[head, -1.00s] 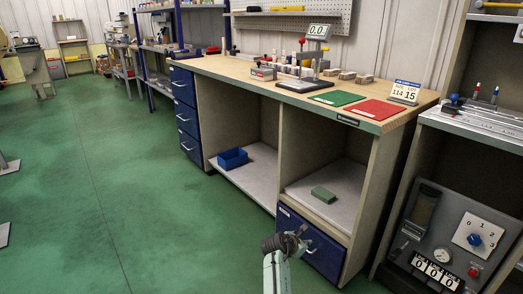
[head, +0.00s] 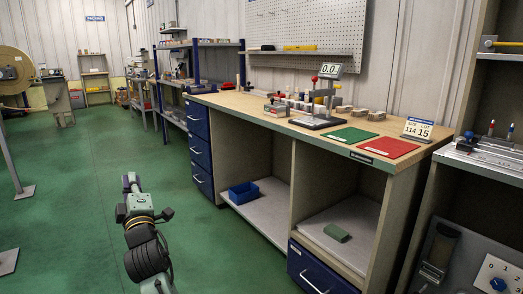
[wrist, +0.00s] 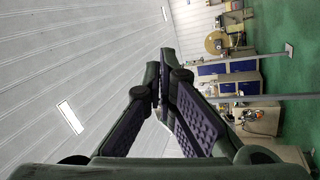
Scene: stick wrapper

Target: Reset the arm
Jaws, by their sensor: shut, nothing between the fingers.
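My gripper (head: 131,182) is at the end of my dark, raised arm at the lower left of the head view. It is over the green floor, apart from the workbench. In the wrist view my gripper (wrist: 165,60) has its two purple-padded fingers drawn together at the tips, with nothing between them. My arm points up and away in the head view.
The wooden workbench (head: 250,106) on the right holds a gauge stand (head: 330,95), a green mat (head: 348,135) and a red mat (head: 388,148). A blue bin (head: 243,193) and a green block (head: 337,232) lie on its shelves. Green floor (head: 70,215) around my arm is clear.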

